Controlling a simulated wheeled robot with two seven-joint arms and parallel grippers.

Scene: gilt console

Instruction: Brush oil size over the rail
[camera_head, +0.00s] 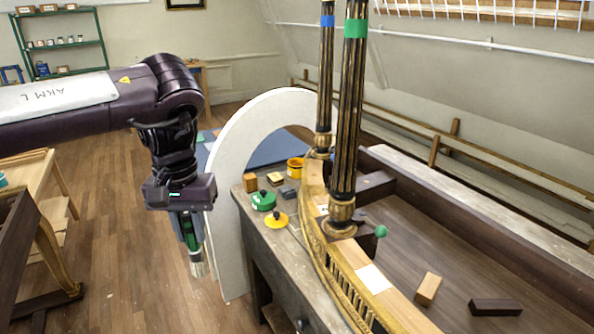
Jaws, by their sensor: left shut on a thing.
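My left gripper (188,228) hangs from the arm at the left, pointing down. It is shut on a brush (197,263) with a pale ferrule and light bristles pointing down; its handle is mostly hidden by the fingers. The brush is left of the bench and in front of the white arched panel, apart from the rail. The curved gilt rail (344,287) with pierced fretwork runs along the bench toward the lower right. A green lidded pot (263,201) and a yellow lidded pot (276,221) stand left of the rail; their contents are hidden. My right gripper is not in view.
Two dark fluted columns (348,120) with green and blue bands rise at the rail. The white arched panel (222,210) stands at the bench's left end. Small blocks (428,289) lie on the right. An orange pot (296,167) stands behind. Open floor lies left.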

